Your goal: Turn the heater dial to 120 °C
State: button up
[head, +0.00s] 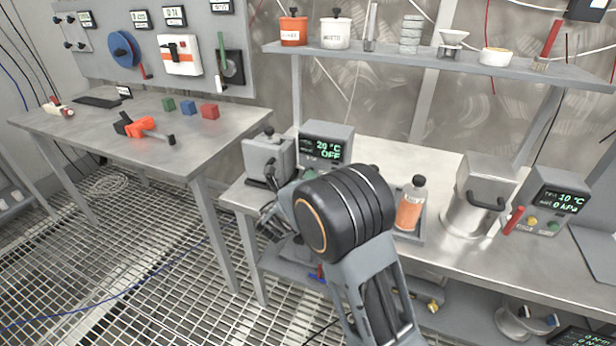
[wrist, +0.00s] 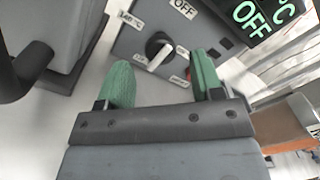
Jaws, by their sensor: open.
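The heater (head: 326,138) stands on the right bench, and its display (head: 327,149) reads 20 °C and OFF. In the wrist view the heater panel (wrist: 205,42) carries a round black dial (wrist: 157,44) with a white pointer bar (wrist: 160,58). The fingers do not appear to touch the dial. In the head view my arm hides the dial.
A grey device with a black lever (head: 266,158) stands close to the left of the heater. An orange bottle (head: 410,205) and a steel pot (head: 478,200) stand to the right. A shelf (head: 430,66) with containers hangs above the bench.

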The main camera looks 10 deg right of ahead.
jog(key=shift+x, duration=1.95)
jog(key=c, duration=0.9)
jog(key=shift+b, duration=0.35)
